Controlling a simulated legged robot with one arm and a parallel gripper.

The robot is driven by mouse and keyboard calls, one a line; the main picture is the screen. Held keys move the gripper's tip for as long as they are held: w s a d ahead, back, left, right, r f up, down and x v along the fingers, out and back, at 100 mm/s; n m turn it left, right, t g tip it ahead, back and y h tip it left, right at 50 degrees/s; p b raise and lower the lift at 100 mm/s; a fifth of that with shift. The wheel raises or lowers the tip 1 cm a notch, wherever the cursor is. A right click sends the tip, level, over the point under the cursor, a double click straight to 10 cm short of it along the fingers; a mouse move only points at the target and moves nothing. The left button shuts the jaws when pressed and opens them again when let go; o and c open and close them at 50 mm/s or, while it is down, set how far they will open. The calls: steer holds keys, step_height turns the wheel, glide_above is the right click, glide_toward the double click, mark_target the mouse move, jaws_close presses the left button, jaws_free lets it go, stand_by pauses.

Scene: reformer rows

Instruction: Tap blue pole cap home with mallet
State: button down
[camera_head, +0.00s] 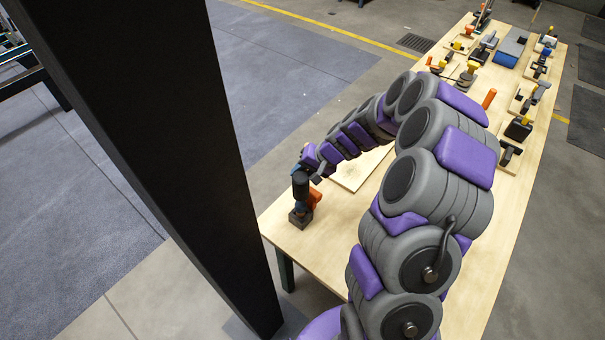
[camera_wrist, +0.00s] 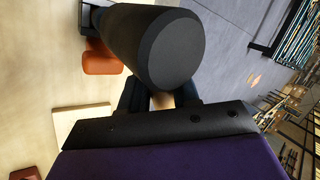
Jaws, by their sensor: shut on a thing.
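My gripper (camera_wrist: 158,97) is shut on the mallet's pale wooden handle, of which only a short piece shows between the dark fingers. The mallet's thick black cylindrical head (camera_wrist: 165,45) fills the top middle of the wrist view. In the head view the black mallet head (camera_head: 301,186) is over a dark square block (camera_head: 300,217) near the table's left front corner. An orange part (camera_head: 314,198) sits beside it, also seen in the wrist view (camera_wrist: 101,60). A small blue patch shows by the mallet head; I cannot tell whether it is the pole cap. Contact is unclear.
The wooden table (camera_head: 474,318) runs to the back right. Several small stands with tools and coloured knobs line its far part, around a grey-and-blue box (camera_head: 510,47). A pale board (camera_head: 360,172) lies behind my arm. A thick black post (camera_head: 150,140) stands left of the table.

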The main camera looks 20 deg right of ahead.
steer(key=shift+r+p, duration=1)
steer(key=shift+r, duration=0.95)
